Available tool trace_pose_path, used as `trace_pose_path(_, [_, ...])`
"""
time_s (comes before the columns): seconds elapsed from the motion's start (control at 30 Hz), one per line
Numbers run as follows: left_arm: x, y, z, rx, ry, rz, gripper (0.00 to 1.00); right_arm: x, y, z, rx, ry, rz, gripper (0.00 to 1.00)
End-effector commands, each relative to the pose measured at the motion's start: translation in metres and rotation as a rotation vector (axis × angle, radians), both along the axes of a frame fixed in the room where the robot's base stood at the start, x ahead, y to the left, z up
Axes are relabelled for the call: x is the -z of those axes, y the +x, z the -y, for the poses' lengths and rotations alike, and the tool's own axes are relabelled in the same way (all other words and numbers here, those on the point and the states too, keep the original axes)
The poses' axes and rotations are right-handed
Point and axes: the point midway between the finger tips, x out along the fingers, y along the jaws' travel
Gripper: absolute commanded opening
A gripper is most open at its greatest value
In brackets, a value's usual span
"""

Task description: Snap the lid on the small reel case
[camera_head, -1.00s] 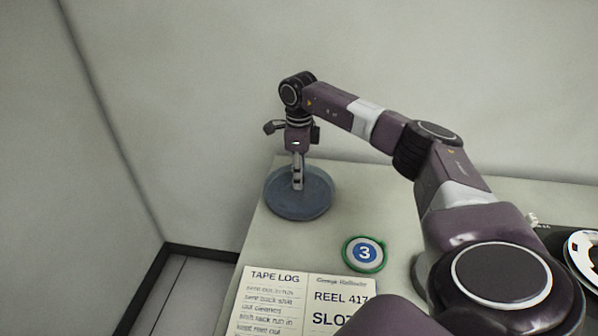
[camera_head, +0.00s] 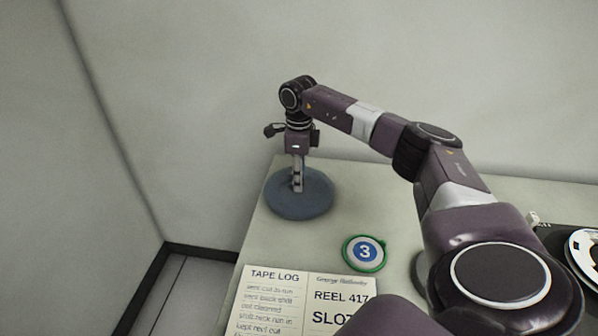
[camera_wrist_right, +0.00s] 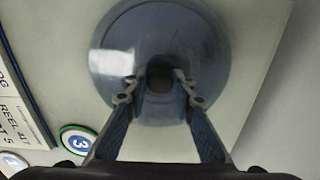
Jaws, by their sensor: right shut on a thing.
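The small reel case shows as a blue-grey round form (camera_head: 312,205) near the far left corner of the table. Its top is covered by the round blue-grey lid (camera_wrist_right: 205,40), which fills the middle of the wrist view. My right gripper (camera_head: 298,187) points straight down over the middle of the lid. In the wrist view its two fingertips (camera_wrist_right: 160,82) are shut on the lid's dark central knob (camera_wrist_right: 159,76). The lid looks level; whether it is fully snapped on all round I cannot tell. My left gripper is not in view.
A green-rimmed disc marked 3 (camera_head: 365,253) lies in front of the case. An open tape log (camera_head: 275,300) lies at the near left. A black machine with a white reel (camera_head: 586,250) stands at the right. The table's left edge is close to the case.

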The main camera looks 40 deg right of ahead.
Motion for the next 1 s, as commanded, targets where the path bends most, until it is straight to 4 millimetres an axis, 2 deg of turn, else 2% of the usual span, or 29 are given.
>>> trace_pose_path(0.13, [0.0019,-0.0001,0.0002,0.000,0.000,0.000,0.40,0.0038,0.0001,-0.0001,0.000,0.000,0.000,0.04])
trace_pose_path(0.17, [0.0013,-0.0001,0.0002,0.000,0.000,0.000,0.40,0.0030,0.0002,0.0000,0.000,0.000,0.000,0.27])
trace_pose_path(0.33, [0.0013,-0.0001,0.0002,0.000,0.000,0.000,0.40,0.0030,0.0001,-0.0001,0.000,0.000,0.000,0.44])
trace_pose_path(0.5, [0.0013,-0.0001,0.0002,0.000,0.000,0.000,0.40,0.0030,-0.0001,-0.0001,0.000,0.000,0.000,0.44])
trace_pose_path(0.6, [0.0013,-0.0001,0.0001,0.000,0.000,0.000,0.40,0.0032,-0.0001,0.0000,0.000,-0.001,-0.001,0.36])
trace_pose_path(1.0, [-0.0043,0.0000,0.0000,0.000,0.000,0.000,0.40,-0.0036,0.0001,0.0001,0.000,0.000,0.000,0.36])
